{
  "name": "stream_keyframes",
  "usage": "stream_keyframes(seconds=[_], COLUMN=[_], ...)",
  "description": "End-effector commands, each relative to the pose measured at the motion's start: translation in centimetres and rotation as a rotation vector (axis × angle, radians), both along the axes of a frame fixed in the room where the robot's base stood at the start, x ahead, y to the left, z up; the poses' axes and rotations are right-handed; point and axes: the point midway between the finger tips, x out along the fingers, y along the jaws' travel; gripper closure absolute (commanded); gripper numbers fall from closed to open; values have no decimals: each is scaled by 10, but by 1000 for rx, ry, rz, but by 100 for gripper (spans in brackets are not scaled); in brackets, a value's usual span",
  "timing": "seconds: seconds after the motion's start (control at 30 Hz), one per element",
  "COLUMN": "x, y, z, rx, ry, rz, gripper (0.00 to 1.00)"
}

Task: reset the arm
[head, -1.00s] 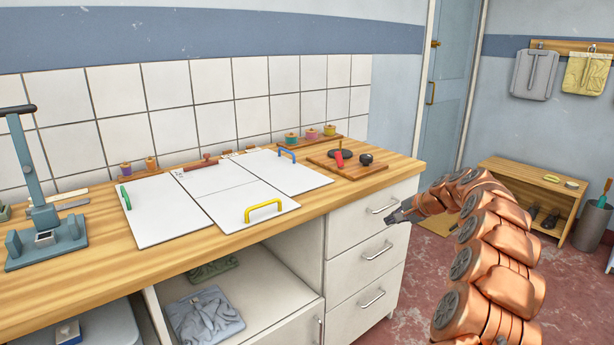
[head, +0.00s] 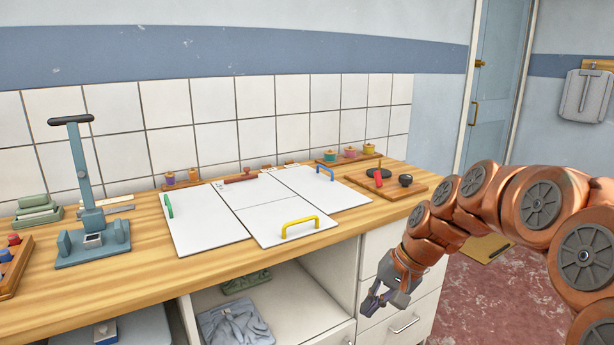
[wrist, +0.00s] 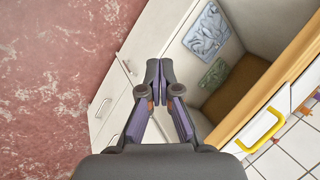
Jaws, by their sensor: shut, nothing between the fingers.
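My copper arm (head: 540,205) reaches in from the right in the head view. My gripper (head: 378,302) hangs in front of the drawers, below the level of the counter top, and holds nothing. In the wrist view my gripper (wrist: 158,72) has its two fingertips together, with the drawer fronts and open cabinet beyond. It touches nothing that I can see.
The wooden counter (head: 150,285) has its front edge left of my gripper. White panels with a yellow handle (head: 300,228) lie on it. Drawers (head: 405,325) stand behind my gripper. An open shelf holds folded grey cloth (head: 235,325). Red floor (wrist: 50,80) is clear.

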Motion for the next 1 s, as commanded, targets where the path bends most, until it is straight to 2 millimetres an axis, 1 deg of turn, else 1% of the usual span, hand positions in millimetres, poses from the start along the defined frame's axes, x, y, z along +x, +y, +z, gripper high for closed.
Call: stream_keyframes(seconds=[0.03,0.1,0.17,0.2,0.27,0.3,0.47,0.6,0.73,1.0], x=[-20,-47,-70,-86,-108,-123,-184,-232,-267,-321], y=[3,6,7,7,5,3,-7,-21,-32,-52], z=[-1,-4,-8,-11,-14,-18,-30,-41,-49,-62], rx=[-26,-59,-90,-111,-142,-163,-247,-313,-357,-424], ry=[12,31,49,61,78,92,143,189,226,286], rz=[30,72,106,127,156,176,243,290,318,352], gripper=[100,100,100,100,100,100,100,100,100,100])
